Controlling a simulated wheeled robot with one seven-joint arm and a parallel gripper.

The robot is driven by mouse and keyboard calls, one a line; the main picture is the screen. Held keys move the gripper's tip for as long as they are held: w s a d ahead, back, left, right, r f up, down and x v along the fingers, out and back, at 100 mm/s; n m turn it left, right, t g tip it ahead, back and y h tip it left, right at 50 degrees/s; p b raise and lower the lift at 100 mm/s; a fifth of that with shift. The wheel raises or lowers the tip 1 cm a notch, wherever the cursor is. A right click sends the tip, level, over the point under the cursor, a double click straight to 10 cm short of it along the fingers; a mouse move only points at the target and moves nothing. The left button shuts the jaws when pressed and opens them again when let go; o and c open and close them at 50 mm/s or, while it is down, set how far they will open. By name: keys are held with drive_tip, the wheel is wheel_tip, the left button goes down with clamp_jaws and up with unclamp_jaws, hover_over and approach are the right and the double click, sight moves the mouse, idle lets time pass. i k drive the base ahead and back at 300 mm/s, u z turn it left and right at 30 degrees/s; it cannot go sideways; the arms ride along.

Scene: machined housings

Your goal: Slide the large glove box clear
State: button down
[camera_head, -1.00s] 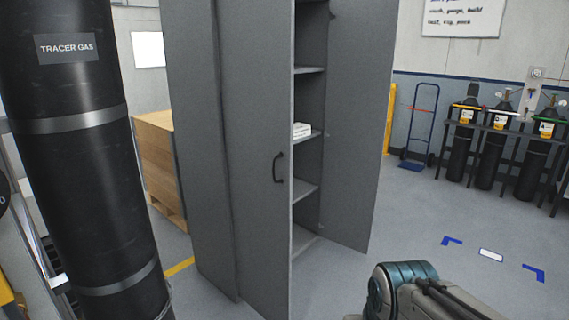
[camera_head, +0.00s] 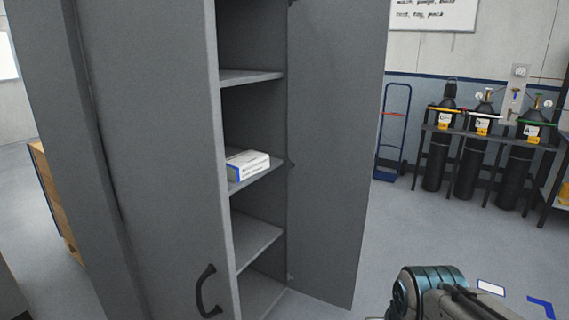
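A white box with a blue end (camera_head: 248,165), which looks like the glove box, lies on a middle shelf of the open grey cabinet (camera_head: 165,150). Its printing is too small to read, and no second box shows to compare its size. My arm shows at the lower right, well below and to the right of the box. My gripper's fingers are not clearly visible, so the gripper itself is out of view.
The left cabinet door with its black handle (camera_head: 207,291) stands partly in front of the shelves. The right door (camera_head: 335,150) is swung open. Gas cylinders (camera_head: 466,155) and a blue hand truck (camera_head: 393,135) stand at the back right.

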sight(242, 166)
drive_tip(key=i, duration=1.7)
drive_tip(key=u, duration=0.3)
drive_tip(key=i, duration=1.1)
drive_tip(key=u, duration=0.05)
